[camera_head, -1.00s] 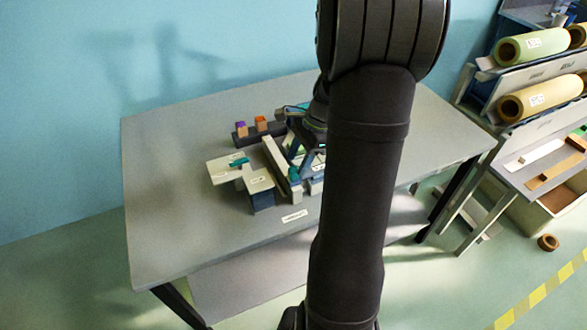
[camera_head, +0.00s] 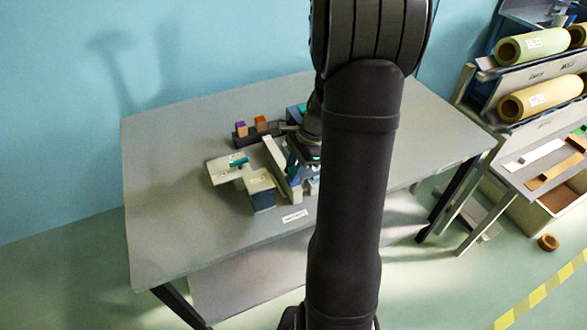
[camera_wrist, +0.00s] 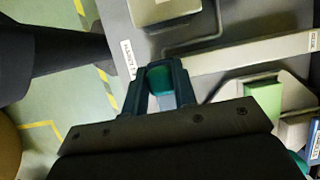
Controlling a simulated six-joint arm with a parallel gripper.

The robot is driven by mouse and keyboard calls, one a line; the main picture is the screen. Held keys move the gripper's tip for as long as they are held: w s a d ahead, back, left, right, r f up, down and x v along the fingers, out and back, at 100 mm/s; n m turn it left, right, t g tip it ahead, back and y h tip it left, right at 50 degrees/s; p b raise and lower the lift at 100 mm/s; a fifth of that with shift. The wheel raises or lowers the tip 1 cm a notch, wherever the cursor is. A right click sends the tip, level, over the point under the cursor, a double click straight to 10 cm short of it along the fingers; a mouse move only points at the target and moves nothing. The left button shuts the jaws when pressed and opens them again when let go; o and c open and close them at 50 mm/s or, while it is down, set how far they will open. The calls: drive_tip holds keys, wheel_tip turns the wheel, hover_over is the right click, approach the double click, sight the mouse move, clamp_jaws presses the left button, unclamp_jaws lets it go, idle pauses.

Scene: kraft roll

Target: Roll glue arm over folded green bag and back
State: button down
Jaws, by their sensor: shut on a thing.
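In the wrist view my gripper (camera_wrist: 160,82) is shut on a teal-green grip (camera_wrist: 159,76), with one blue finger on each side. A thin dark bent rod (camera_wrist: 205,40) runs close above the grip; I cannot tell whether it joins it as the glue arm. A flat green strip (camera_wrist: 262,101), which looks like the folded green bag, lies on a pale plate right of my gripper and apart from it. In the head view my gripper (camera_head: 301,165) is low at the bench fixture, and my arm hides the bag and grip there.
A long beige bar (camera_head: 274,160) stands beside my gripper. Left of it are a pale stepped plate with a teal piece (camera_head: 238,161) and a small block (camera_head: 261,187). A rack with orange and purple pieces (camera_head: 250,129) stands behind. The left bench top (camera_head: 165,210) is clear.

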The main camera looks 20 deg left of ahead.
drive_tip(key=w+a, duration=1.3)
drive_tip(key=shift+w+a, duration=0.1)
drive_tip(key=shift+w, duration=0.1)
drive_tip(key=c, duration=1.2)
unclamp_jaws()
drive_tip(key=shift+o, duration=0.2)
drive_tip(key=v, duration=1.7)
drive_tip(key=shift+r, duration=0.2)
